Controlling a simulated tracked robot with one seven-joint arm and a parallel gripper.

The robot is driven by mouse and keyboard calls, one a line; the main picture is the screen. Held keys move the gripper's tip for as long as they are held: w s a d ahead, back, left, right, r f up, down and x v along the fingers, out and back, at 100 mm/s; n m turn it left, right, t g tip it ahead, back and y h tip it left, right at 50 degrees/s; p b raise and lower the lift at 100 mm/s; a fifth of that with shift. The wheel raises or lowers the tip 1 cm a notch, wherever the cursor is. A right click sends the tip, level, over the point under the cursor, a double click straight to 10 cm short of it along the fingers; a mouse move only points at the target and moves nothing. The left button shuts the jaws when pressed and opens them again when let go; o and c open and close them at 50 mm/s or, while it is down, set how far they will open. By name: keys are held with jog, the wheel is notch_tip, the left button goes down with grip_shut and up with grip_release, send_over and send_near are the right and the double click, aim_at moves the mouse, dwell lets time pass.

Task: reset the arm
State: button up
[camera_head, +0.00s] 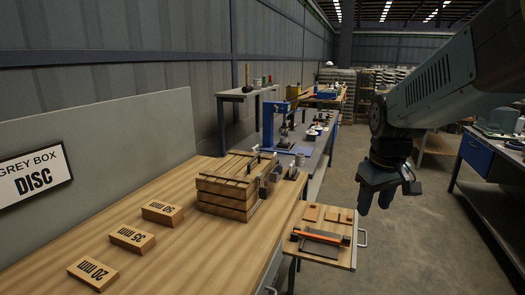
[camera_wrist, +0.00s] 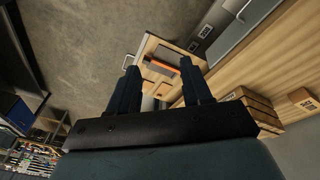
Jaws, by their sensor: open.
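My gripper (camera_head: 377,196) hangs at the end of my raised arm on the right side of the head view, over the floor aisle and to the right of the open drawer. It points downward and holds nothing. In the wrist view its two dark fingers (camera_wrist: 160,88) stand apart with an empty gap between them. Beyond the gap, the open drawer (camera_wrist: 150,45) shows with an orange-edged item in it.
A wooden bench (camera_head: 190,262) carries a slatted wooden crate (camera_head: 222,205) and blocks marked 20 mm (camera_head: 95,273), 35 mm (camera_head: 131,238) and 50 mm (camera_head: 162,212). The open drawer (camera_head: 340,258) juts out at the bench's right side.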

jog(key=s+a+r+m+t, duration=0.1)
jog(key=s+r+m+t, duration=0.2)
jog(key=s, duration=0.6)
notch_tip(320, 180, up, 2)
jog(key=shift+a+r+y, duration=0.25)
jog(key=shift+y, duration=0.05)
jog(key=shift+c, duration=0.5)
jog(key=shift+s, duration=0.2)
